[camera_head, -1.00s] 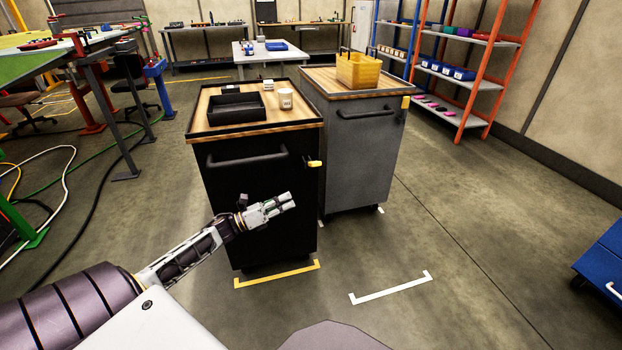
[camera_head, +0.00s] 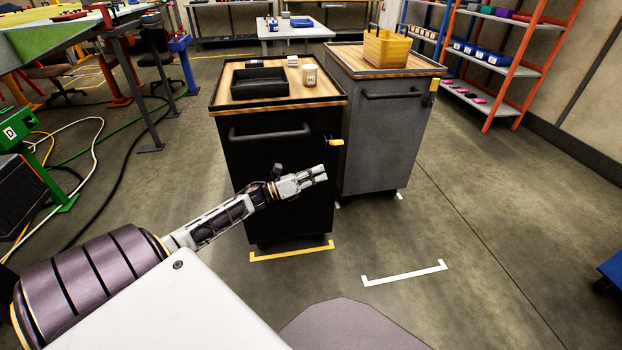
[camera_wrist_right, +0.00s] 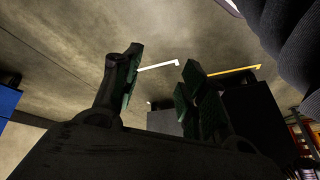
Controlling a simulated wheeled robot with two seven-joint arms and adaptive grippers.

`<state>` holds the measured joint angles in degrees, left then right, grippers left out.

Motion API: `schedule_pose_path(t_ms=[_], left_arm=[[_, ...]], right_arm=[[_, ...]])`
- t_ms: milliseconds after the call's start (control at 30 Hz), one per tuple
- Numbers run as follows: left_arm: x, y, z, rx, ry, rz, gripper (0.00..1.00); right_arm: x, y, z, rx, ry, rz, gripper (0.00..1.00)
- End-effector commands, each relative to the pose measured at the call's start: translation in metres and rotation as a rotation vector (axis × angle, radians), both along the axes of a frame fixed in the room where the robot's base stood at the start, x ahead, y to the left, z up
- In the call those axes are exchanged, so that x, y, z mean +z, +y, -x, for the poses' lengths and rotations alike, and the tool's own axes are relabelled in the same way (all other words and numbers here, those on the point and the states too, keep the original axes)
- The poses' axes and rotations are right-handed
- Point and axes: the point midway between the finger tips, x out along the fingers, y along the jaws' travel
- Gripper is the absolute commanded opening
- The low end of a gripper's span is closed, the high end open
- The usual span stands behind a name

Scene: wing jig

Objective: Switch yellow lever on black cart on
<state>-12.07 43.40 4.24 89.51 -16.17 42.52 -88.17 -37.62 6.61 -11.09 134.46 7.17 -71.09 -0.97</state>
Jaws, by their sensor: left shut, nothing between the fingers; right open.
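The black cart (camera_head: 274,165) stands ahead with a wooden top and a black front handle. Its yellow lever (camera_head: 335,142) is at the upper right of the front face and sticks out to the right, roughly level. My left gripper (camera_head: 322,173) is shut and empty, in front of the cart's face, a little below the lever in the picture and apart from it. My right gripper (camera_wrist_right: 160,85) shows only in the right wrist view, its two dark fingers apart with nothing between them. The black cart (camera_wrist_right: 255,110) also shows there, upside down and partly hidden by a finger.
A grey cart (camera_head: 380,135) with a yellow bin (camera_head: 386,48) stands close on the right and has its own yellow lever (camera_head: 433,86). A black tray (camera_head: 259,84) and a white cup (camera_head: 309,76) stand on the black cart.

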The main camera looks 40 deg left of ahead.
Motion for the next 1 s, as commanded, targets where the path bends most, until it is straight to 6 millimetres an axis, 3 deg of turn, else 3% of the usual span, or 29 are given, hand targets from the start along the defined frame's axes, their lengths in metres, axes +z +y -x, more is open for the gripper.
schedule_pose_path(t_ms=[300,633,1000], left_arm=[[0.006,-0.015,-0.023,0.000,-0.001,0.001,0.00],[0.011,-0.029,-0.044,0.000,-0.001,0.001,0.00],[0.039,-0.016,-0.054,0.000,0.000,-0.001,0.00]], right_arm=[[-0.024,0.004,0.007,-0.005,0.005,-0.023,0.42],[-0.032,0.008,0.001,-0.011,-0.028,-0.043,0.42],[-0.043,0.012,-0.003,-0.020,-0.055,-0.068,0.42]])
